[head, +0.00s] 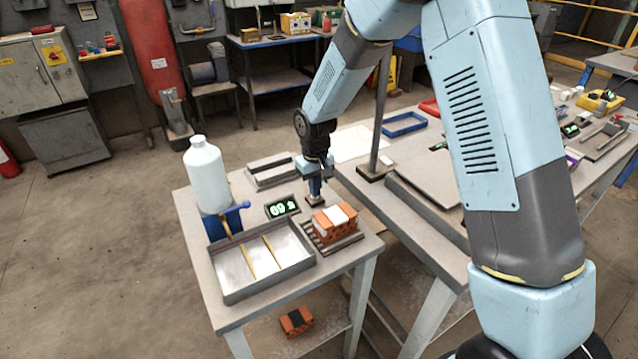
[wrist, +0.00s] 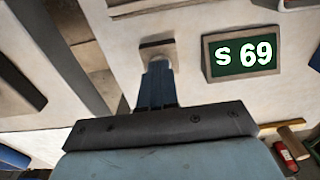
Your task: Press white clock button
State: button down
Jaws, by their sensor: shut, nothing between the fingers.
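The clock (head: 282,207) has a dark housing with a lit green display reading 69 s and lies on the small table; it also shows in the wrist view (wrist: 241,53). Beside it is a small square block with a pale top and dark sides (wrist: 157,43), which appears to be the button. In the head view the block (head: 315,203) sits under my gripper (head: 315,192). My gripper is shut and empty, pointing down with its fingertips (wrist: 158,66) over the block's near edge. I cannot tell whether they touch it; the fingers hide part of its top.
An orange hollow brick with a white patch (head: 335,220) lies on a slatted rack right of the clock. A metal tray (head: 262,290) and a white bottle (head: 207,175) stand on the left. A larger workbench (head: 420,235) with an upright post adjoins on the right.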

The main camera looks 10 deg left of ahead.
jog(key=shift+s+d+f, duration=0.1)
jog(key=shift+s+f, duration=0.1)
jog(key=shift+f, duration=0.75)
jog(key=shift+r, duration=0.1)
notch_tip(320, 180, up, 14)
jog(key=shift+r, duration=0.2)
dwell(0.6)
